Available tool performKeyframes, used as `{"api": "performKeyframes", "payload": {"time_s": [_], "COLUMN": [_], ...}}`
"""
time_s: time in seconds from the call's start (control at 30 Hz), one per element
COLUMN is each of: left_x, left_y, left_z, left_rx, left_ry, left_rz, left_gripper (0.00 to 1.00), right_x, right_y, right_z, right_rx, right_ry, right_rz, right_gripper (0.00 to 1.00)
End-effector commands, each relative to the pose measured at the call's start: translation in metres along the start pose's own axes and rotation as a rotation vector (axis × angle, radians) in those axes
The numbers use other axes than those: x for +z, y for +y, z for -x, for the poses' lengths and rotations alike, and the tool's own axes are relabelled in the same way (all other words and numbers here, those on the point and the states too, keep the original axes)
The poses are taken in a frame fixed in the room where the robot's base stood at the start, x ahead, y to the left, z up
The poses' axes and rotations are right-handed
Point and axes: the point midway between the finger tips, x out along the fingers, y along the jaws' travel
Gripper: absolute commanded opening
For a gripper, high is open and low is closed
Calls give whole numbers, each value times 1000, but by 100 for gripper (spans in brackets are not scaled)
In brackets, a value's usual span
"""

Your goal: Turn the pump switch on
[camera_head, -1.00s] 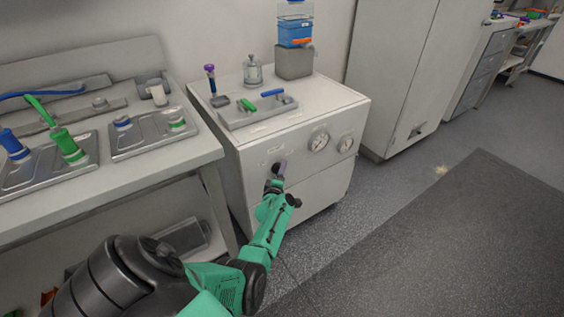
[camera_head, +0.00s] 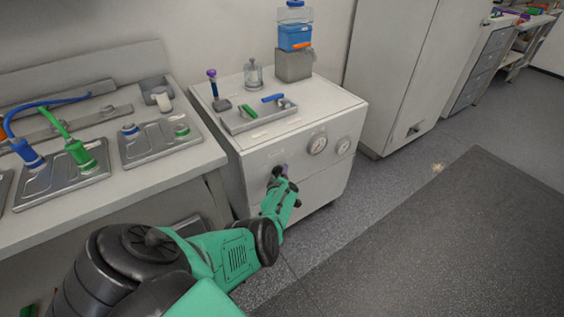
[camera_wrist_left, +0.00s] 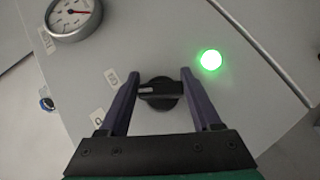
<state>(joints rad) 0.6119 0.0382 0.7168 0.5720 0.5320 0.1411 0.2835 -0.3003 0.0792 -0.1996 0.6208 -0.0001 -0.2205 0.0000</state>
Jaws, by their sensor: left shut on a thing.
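The pump switch is a black rotary knob (camera_wrist_left: 160,93) on the grey cabinet front. In the left wrist view it lies between the purple fingers of my left gripper (camera_wrist_left: 158,92), which is shut on it. Its white mark points left in that view, roughly toward the upper of two small labels (camera_wrist_left: 111,77); their text is unclear. A green lamp (camera_wrist_left: 211,60) beside the knob is lit. In the head view my left gripper (camera_head: 281,172) is at the front of the cabinet (camera_head: 325,178) and mostly hides the knob. My right gripper is not in view.
Two gauges (camera_head: 318,144) sit right of the knob. A tray with small valves (camera_head: 232,123) and a blue bottle (camera_head: 295,37) are on the cabinet top. A bench with plates and hoses (camera_head: 205,158) stands left. Open floor (camera_head: 420,240) lies right.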

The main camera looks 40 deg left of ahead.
Motion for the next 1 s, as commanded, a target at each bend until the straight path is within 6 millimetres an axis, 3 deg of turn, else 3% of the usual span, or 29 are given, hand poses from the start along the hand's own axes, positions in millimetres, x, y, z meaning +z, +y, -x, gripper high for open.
{"api": "performKeyframes", "payload": {"time_s": [0.07, 0.1, 0.13, 0.17, 0.43, 0.57, 0.77, 1.0], "left_x": [1, 1, 1, 1, 0, -1, -3, -4], "left_y": [-2, -2, -2, -2, 0, 2, 8, 9], "left_z": [1, 0, 0, 0, 0, 7, 42, 107], "left_rx": [-3, -3, -3, -2, -1, -1, -4, -5], "left_ry": [-3, -3, -3, -2, -1, -1, -2, -4], "left_rz": [-2, -2, -2, -2, -1, -2, -4, -4], "left_gripper": [9, 80, 92, 95, 95, 95, 95, 95], "right_x": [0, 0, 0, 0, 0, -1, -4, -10], "right_y": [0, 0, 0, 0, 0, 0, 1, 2], "right_z": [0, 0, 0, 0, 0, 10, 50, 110], "right_rx": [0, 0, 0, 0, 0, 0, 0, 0], "right_ry": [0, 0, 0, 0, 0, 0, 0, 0], "right_rz": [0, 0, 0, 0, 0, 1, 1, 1], "right_gripper": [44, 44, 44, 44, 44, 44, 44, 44]}}
